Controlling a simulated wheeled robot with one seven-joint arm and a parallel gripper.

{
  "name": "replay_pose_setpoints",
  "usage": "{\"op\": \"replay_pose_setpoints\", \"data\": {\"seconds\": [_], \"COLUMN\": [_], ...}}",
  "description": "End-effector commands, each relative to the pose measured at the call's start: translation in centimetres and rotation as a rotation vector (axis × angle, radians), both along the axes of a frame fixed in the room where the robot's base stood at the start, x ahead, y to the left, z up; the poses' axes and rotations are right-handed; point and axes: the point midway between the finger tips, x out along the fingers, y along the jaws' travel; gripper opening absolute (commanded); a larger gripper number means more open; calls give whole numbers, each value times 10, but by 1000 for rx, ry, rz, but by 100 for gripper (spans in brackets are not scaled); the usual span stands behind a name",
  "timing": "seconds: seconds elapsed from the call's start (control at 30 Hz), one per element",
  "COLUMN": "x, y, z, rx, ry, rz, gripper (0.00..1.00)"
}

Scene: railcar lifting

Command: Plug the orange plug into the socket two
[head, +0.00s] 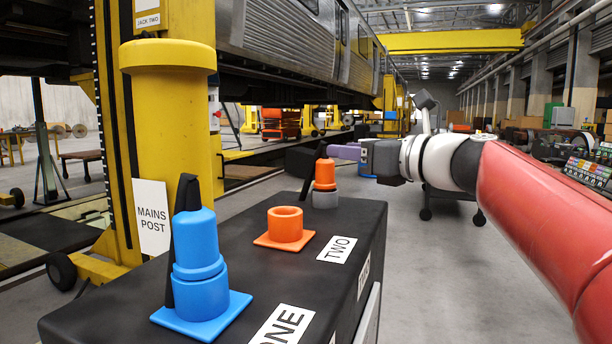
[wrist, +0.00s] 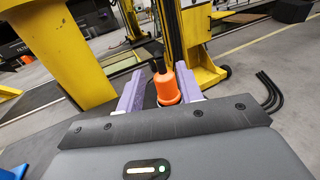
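The orange plug (head: 325,173) stands upright on a grey base (head: 325,198) at the far end of the black box top, with a black cable at its top. The orange socket (head: 286,224), an empty ring on a square plate, sits nearer, beside the label TWO (head: 337,249). My gripper (head: 338,152) is at the plug's upper part, coming from the right. In the wrist view the plug (wrist: 166,88) shows between the two purple fingers (wrist: 160,84), closer to the right one, with a gap at the left finger. The gripper looks open.
A blue plug (head: 198,245) stands in the blue socket (head: 203,315) by the label ONE, with a black cable behind it. A yellow jack post (head: 170,130) rises left of the black box (head: 235,262). Open floor lies right of the box.

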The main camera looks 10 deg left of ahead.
Motion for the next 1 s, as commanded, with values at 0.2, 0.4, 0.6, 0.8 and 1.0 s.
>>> {"op": "replay_pose_setpoints", "data": {"seconds": [0.2, 0.4, 0.6, 0.8, 1.0], "x": [11, 20, 36, 39, 39], "y": [19, 35, 61, 67, 66], "z": [0, -2, -3, -3, -3], "rx": [1, 0, 0, 0, 0], "ry": [1, 1, 2, 0, 0], "rz": [3, 3, 2, -1, -1], "gripper": [36, 36, 36, 36, 21]}}
